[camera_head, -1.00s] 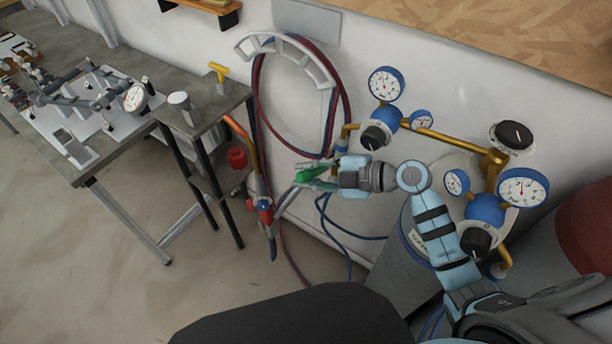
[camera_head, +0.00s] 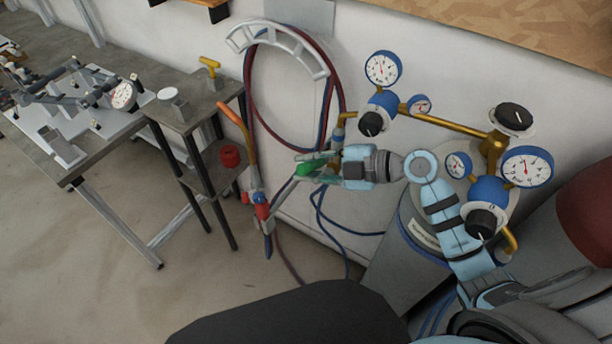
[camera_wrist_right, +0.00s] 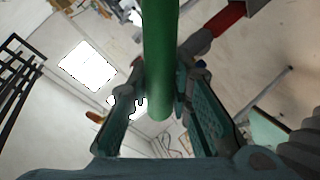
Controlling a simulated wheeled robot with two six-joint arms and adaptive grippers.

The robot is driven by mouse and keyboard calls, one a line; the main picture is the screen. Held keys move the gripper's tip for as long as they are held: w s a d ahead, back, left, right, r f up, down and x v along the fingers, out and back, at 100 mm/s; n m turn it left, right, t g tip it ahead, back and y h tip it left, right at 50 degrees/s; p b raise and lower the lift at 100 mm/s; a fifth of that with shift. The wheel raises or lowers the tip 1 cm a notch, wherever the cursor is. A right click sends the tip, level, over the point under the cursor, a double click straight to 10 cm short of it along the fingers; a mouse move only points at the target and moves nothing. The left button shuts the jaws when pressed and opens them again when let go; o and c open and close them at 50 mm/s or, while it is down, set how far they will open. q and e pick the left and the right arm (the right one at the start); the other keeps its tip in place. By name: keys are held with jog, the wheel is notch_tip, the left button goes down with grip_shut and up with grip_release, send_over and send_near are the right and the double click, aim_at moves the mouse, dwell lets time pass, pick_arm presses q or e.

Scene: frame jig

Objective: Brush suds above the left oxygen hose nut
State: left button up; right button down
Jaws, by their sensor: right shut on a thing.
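My right gripper (camera_head: 312,167) is shut on a green cylindrical handle (camera_head: 306,169), seemingly the brush's. In the right wrist view, the handle (camera_wrist_right: 160,60) stands between the fingers; its bristles cannot be made out. The left regulator (camera_head: 380,104) is blue, with two gauges and a black knob. Its brass outlet elbow (camera_head: 349,115) bends down on its left towards a hose; the nut there is too small to tell clearly. The gripper is just below this outlet in the head view; I cannot tell whether they touch. My left gripper is not in view.
A right regulator (camera_head: 487,191) hangs beside my right arm. Red and blue hoses (camera_head: 250,90) loop over a wall hanger (camera_head: 290,42). A torch (camera_head: 261,207) is left of the gripper. A small side stand (camera_head: 205,108) and a bench (camera_head: 90,150) are further left.

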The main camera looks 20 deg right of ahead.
jog(key=shift+w+d+f, duration=0.2)
jog(key=shift+w+f, duration=0.05)
jog(key=shift+w, duration=0.3)
jog(key=shift+w+a, duration=0.1)
jog(key=shift+a, duration=0.05)
jog(key=shift+w+a, duration=0.1)
jog(key=shift+a, duration=0.4)
jog(key=shift+s+a, duration=0.2)
jog(key=shift+a, duration=0.15)
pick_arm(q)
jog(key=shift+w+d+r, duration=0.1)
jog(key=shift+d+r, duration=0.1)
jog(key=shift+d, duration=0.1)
pick_arm(e)
jog(key=s+a, duration=0.3)
jog(key=shift+s+a, duration=0.3)
jog(key=shift+a, duration=0.05)
jog(key=shift+f, duration=0.1)
